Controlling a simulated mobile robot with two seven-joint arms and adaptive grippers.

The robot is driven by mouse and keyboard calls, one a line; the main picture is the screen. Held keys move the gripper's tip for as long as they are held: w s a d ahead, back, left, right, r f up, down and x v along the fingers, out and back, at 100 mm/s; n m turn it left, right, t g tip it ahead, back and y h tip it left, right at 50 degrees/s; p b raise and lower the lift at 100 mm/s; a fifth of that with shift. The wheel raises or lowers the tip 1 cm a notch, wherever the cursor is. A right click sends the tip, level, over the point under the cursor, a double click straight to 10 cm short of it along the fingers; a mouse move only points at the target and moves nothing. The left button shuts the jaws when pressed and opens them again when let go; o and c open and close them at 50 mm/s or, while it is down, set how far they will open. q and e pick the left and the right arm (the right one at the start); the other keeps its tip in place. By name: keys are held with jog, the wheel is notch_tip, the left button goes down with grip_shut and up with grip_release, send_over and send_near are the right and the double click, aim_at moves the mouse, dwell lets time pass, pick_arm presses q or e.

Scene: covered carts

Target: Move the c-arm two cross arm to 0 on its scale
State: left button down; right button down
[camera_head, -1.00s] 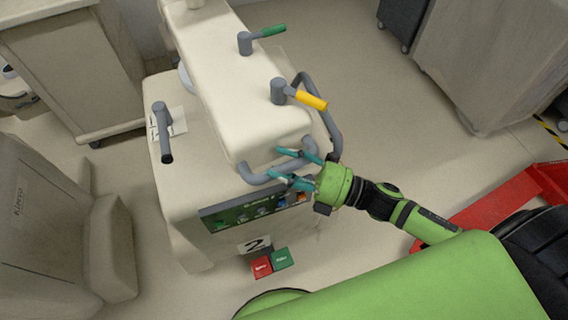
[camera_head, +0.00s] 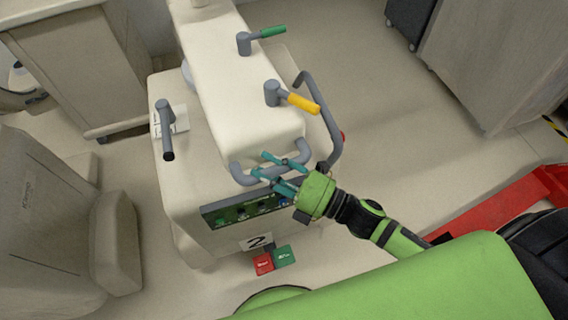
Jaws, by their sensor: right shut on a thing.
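The cart marked 2 (camera_head: 258,241) carries the cross arm (camera_head: 238,100), a long cream beam on top running toward the back. A grey U-shaped handle (camera_head: 240,175) sticks out at the beam's front end. My right gripper (camera_head: 266,164) has its teal fingers at this handle, shut on its middle part, just above the front panel. The fingers hide part of the handle. A yellow-tipped lever (camera_head: 300,102) and a green-tipped lever (camera_head: 268,32) stand on the beam. I cannot make out the scale. My left gripper is not in view.
A grey side rail (camera_head: 327,125) loops along the cart's right. A dark-tipped lever (camera_head: 166,130) is on the left. Red (camera_head: 263,264) and green (camera_head: 284,256) pedals lie at the front. Covered carts stand left and upper right. A red base (camera_head: 500,205) is at right.

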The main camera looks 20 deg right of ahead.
aim_at(253, 177)
jog(key=shift+s+a, duration=0.2)
jog(key=shift+a, duration=1.5)
jog(key=c, duration=0.8)
grip_release()
jog(key=shift+a, duration=0.1)
jog(key=shift+c, duration=0.2)
jog(key=shift+s+d, duration=0.1)
jog(key=shift+d, duration=0.2)
jog(key=shift+f, duration=0.1)
jog(key=v, duration=1.2)
jog(key=shift+d, duration=0.15)
